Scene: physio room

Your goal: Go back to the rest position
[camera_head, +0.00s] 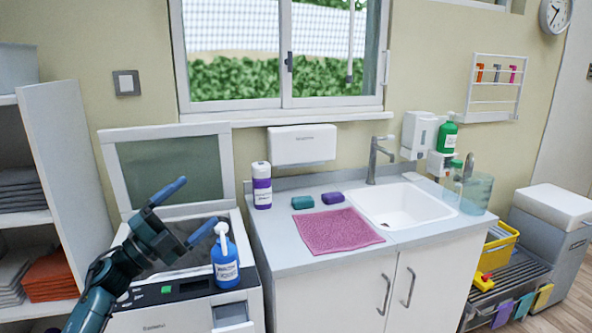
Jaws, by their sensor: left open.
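My left gripper (185,211) is open and empty. Its arm comes in from the lower left, and the gripper is in front of the open-lidded white machine (162,316). One blue-tipped finger points up and right. I cannot tell whether that finger touches the bottle. My right gripper is not in view.
The machine's raised lid (172,171) stands behind the gripper. A shelf unit (68,165) is at left.

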